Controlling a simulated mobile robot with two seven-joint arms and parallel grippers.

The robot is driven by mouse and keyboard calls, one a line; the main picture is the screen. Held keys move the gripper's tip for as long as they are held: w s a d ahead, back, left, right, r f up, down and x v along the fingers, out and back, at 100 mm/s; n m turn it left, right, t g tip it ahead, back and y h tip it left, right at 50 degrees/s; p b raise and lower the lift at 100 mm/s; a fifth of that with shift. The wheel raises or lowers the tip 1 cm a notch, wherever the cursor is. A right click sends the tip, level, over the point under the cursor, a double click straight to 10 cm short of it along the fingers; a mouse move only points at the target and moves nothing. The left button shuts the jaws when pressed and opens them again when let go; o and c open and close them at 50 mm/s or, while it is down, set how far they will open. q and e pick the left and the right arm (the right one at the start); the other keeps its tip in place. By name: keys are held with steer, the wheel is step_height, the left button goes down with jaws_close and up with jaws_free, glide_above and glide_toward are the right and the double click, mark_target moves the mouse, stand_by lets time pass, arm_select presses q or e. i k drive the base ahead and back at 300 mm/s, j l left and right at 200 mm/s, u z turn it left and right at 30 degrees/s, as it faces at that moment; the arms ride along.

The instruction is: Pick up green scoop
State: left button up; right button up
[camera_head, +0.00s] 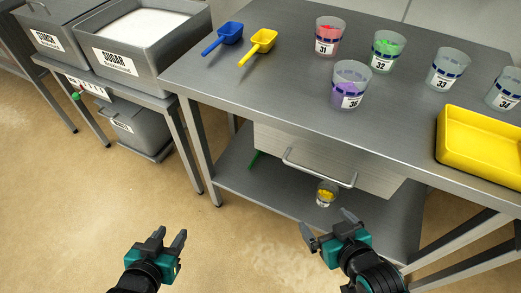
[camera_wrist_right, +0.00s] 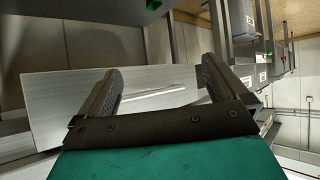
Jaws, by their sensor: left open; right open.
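No whole green scoop shows. A small green piece (camera_head: 254,158) sticks out beside the drawer's left side under the table, and another small green piece (camera_head: 76,96) shows below the bins at the left; I cannot tell if either is the scoop. A blue scoop (camera_head: 222,37) and a yellow scoop (camera_head: 259,45) lie on the tabletop. My left gripper (camera_head: 168,237) is open and empty over the floor, in front of the table. My right gripper (camera_head: 327,222) is open and empty, in front of the lower shelf. In the right wrist view, its fingers (camera_wrist_right: 160,72) frame the drawer handle.
The steel table (camera_head: 290,85) holds several numbered cups, such as cup 35 (camera_head: 350,85), and a yellow tray (camera_head: 480,150). Below hangs a drawer (camera_head: 330,160) with a bar handle; a small cup (camera_head: 326,193) stands beneath. A sugar bin (camera_head: 140,60) stands left. The front floor is clear.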

mark_target(259, 154)
steer(key=i+j, duration=0.2)
steer(key=j, duration=0.2)
steer(key=i+j, duration=0.2)
steer(key=j, duration=0.2)
steer(key=i+j, duration=0.2)
steer(key=j, duration=0.2)
steer(key=i+j, duration=0.2)
steer(key=j, duration=0.15)
steer(key=i+j+z, duration=0.1)
steer(key=j, duration=0.3)
steer(key=i+l, duration=0.35)
steer(key=i, duration=0.15)
